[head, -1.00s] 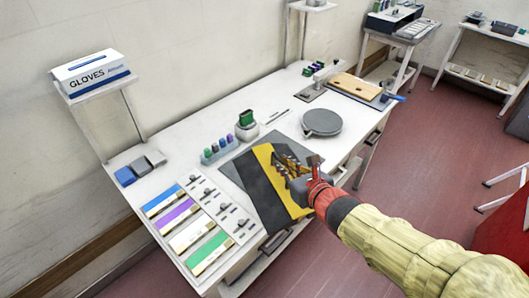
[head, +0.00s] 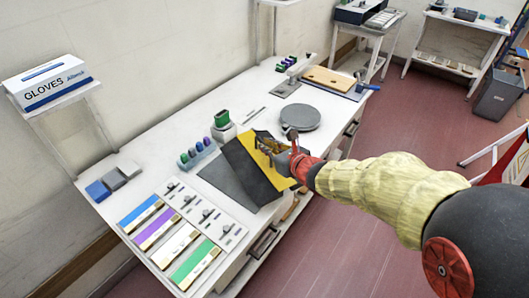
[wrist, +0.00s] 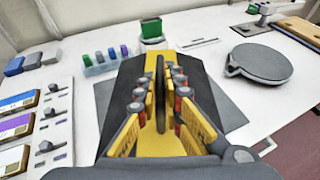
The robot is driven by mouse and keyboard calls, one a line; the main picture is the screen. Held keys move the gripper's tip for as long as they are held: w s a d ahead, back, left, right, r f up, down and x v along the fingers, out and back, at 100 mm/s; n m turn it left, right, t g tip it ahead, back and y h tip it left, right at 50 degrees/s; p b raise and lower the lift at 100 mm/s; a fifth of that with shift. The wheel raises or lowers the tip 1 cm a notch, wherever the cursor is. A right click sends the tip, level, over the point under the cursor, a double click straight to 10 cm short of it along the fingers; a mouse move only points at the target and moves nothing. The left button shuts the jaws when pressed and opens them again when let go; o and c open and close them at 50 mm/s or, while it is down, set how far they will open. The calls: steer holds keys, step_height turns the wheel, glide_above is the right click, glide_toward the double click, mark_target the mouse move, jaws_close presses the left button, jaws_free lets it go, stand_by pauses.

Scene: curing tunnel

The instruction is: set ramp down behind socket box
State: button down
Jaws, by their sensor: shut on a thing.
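The ramp is a dark wedge (head: 243,172) with a yellow band; in the wrist view its dark face (wrist: 212,100) fills the middle. My gripper (head: 283,153) is shut on the ramp, with its fingers on either side of a thin upright dark fin in the wrist view (wrist: 160,100). The ramp is tilted over the table's front part, overlapping a grey mat (head: 213,177); whether it touches is unclear. A pale rack (head: 198,157) of several coloured cylinders stands behind and left of it. I cannot tell surely which thing is the socket box.
A white cup with a green block (head: 223,125) stands behind the ramp. A round grey disc (head: 300,118) lies to its right. Coloured strips (head: 155,228) and switches lie at the left front. A glove box (head: 47,82) sits on a shelf. White table is bare behind the cup.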

mark_target(264, 154)
steer(key=w+f, duration=0.2)
steer(key=w+f+b, duration=0.1)
steer(key=shift+w+d+f, duration=0.2)
steer(key=shift+d+f, duration=0.1)
steer(key=shift+f, duration=0.1)
step_height(264, 154, down, 3)
steer(key=shift+w+f+b, duration=0.1)
steer(key=shift+f+b, duration=0.1)
steer(key=shift+b, duration=0.8)
steer(key=shift+r, duration=0.1)
steer(key=c, duration=2.3)
jaws_free()
steer(key=shift+f, duration=0.3)
steer(key=shift+c, duration=0.2)
steer(key=o, duration=0.4)
